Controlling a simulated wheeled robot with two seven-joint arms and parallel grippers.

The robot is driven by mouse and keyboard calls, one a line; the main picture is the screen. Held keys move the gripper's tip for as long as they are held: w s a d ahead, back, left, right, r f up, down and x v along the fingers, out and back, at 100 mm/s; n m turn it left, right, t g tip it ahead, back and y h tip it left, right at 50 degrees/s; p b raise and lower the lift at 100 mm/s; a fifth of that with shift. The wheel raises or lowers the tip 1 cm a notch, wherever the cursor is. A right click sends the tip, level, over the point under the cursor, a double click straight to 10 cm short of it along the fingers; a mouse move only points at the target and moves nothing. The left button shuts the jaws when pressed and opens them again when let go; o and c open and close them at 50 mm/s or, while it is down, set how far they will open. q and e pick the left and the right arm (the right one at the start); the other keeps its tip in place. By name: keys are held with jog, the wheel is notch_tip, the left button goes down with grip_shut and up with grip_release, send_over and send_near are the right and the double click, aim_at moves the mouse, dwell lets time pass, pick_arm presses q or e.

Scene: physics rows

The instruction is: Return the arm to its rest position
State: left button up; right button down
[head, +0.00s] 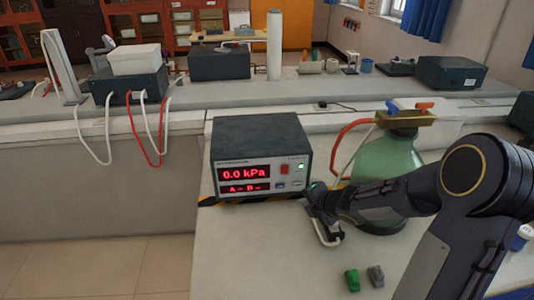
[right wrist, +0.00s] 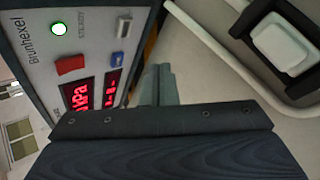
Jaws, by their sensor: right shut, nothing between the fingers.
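My right arm comes in from the right in the head view. Its gripper (head: 316,190) is by the right end of the pressure meter (head: 262,136), a dark box whose red display reads 0.0 kPa. In the right wrist view the finger ends (right wrist: 166,85) are together with nothing between them, beside the meter's front panel (right wrist: 75,30). I cannot tell whether they touch it. My left gripper is not in view.
A green glass bottle (head: 385,160) with orange and blue taps stands behind my right forearm, with a red hose beside it. Small green (head: 352,280) and grey (head: 376,276) pieces lie at the front. A back bench holds more boxes.

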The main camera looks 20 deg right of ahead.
jog(key=shift+s+d+r, duration=0.1)
jog(key=shift+r, duration=0.25)
jog(key=s+r+m+g+h, duration=0.1)
jog(key=s+r+m+h, duration=0.2)
jog(key=s+r+m, duration=0.75)
jog(key=s+a+m+g+y, duration=0.1)
jog(key=s+a+m+y, duration=0.1)
jog(key=s+a+m, duration=0.4)
jog(key=s+a+m+g+y+p, duration=0.1)
jog(key=s+a+m+g+y, duration=0.1)
jog(key=s+a+m, duration=0.4)
jog(key=s+f+m+y, duration=0.1)
jog(key=s, duration=0.3)
jog(key=shift+s, duration=0.4)
jog(key=shift+w, duration=0.1)
